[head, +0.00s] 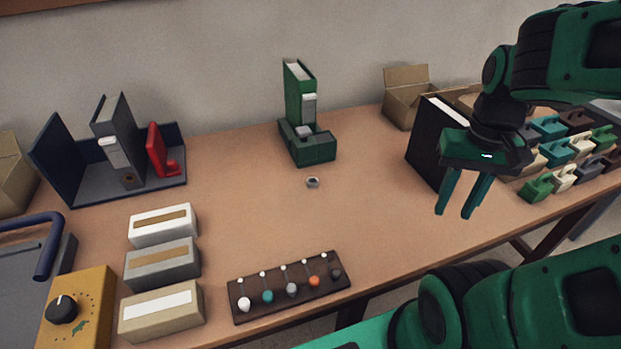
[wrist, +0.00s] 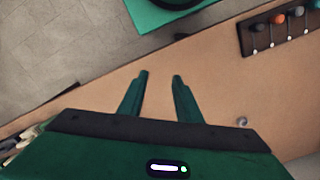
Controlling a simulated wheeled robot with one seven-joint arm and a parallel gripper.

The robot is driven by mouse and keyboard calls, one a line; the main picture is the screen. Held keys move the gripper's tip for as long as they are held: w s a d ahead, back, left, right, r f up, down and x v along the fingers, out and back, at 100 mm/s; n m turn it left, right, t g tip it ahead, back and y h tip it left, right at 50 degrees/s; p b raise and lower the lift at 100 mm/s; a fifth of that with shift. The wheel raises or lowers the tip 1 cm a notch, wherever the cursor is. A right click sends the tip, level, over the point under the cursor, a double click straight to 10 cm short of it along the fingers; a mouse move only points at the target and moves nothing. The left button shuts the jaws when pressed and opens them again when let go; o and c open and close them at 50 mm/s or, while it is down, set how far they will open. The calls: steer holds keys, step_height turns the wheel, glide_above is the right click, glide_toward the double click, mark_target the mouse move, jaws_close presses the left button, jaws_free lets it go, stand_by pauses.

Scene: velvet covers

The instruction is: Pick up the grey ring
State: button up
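The small grey ring (head: 312,182) lies on the bare middle of the table, just in front of a green block stand. It also shows in the wrist view (wrist: 242,121), small and to the right of the fingers. My gripper (head: 455,213) hangs above the right part of the table, well to the right of the ring. Its two green fingers are apart with nothing between them, as the wrist view (wrist: 160,75) also shows.
The green stand (head: 307,150) holds an upright green book. A dark rack (head: 290,287) with several coloured knobs lies at the front edge. A black binder (head: 428,140) stands behind my gripper. Several boxes and a yellow dial unit (head: 85,305) fill the left. The table around the ring is clear.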

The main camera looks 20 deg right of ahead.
steer(key=shift+o, duration=0.6)
steer(key=shift+a, duration=0.15)
steer(key=o, duration=0.3)
steer(key=shift+s+r, duration=0.25)
steer(key=n, duration=2.1)
glide_above(312, 180)
step_height(312, 180, down, 4)
steer(key=shift+f, duration=4.95)
